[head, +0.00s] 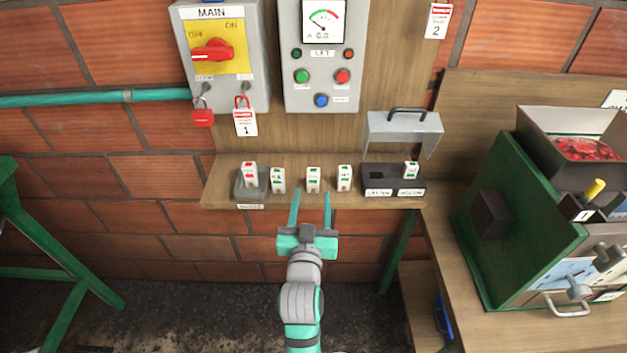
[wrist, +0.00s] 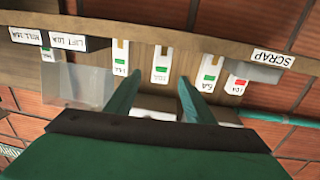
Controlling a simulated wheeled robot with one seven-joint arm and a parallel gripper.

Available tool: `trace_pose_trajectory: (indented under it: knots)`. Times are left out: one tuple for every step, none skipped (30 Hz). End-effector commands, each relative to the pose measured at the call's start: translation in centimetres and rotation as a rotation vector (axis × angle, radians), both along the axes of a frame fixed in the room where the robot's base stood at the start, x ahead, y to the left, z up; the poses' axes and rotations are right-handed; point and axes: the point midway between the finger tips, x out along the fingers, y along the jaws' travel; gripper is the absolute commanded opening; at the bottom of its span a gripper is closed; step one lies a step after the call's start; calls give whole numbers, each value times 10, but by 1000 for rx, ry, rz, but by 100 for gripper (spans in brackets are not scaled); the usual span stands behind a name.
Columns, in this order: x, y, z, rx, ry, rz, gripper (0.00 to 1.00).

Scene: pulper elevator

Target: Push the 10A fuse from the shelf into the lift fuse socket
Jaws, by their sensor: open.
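Three white fuses with green marks stand in a row on the wooden shelf (head: 222,193). The middle one (head: 313,180), seemingly the 10A fuse, also shows in the wrist view (wrist: 162,66); its lettering is hard to read. My gripper (head: 312,192) is open and empty, its fingertips at the shelf's front edge, one on each side of the middle fuse's line. I cannot tell whether they reach around it. The black socket block (head: 393,181) is right of the row. Its left socket, the lift fuse socket (head: 377,175), looks empty; the right one holds a fuse (head: 411,170).
The other fuses (head: 278,180) (head: 345,178) stand close on both sides. A red-marked fuse (head: 250,174) sits in the grey scrap holder (head: 248,191) at left. A grey handled cover (head: 403,128) is raised behind the socket block. A green machine (head: 520,215) stands at right.

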Motion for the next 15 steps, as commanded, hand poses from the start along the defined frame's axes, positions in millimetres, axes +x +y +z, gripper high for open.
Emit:
trace_pose_trajectory:
  knots:
    - [5,-1,1,1,-1,0,48]
    - [8,-1,1,1,-1,0,48]
    - [10,-1,1,1,-1,0,48]
    - [11,-1,0,1,0,0,48]
    - [12,-1,0,1,0,0,48]
    - [14,-1,1,1,0,0,48]
    - [16,-1,1,1,-1,0,48]
    - [18,-1,2,1,-2,1,48]
    - [22,-1,4,1,-2,1,48]
    - [25,-1,4,1,-2,1,48]
    - [29,-1,5,1,-2,1,48]
    - [35,-1,7,1,-2,1,48]
    - [39,-1,8,1,-2,1,48]
    - [42,-1,9,1,-2,0,48]
    - [48,-2,9,1,-1,0,48]
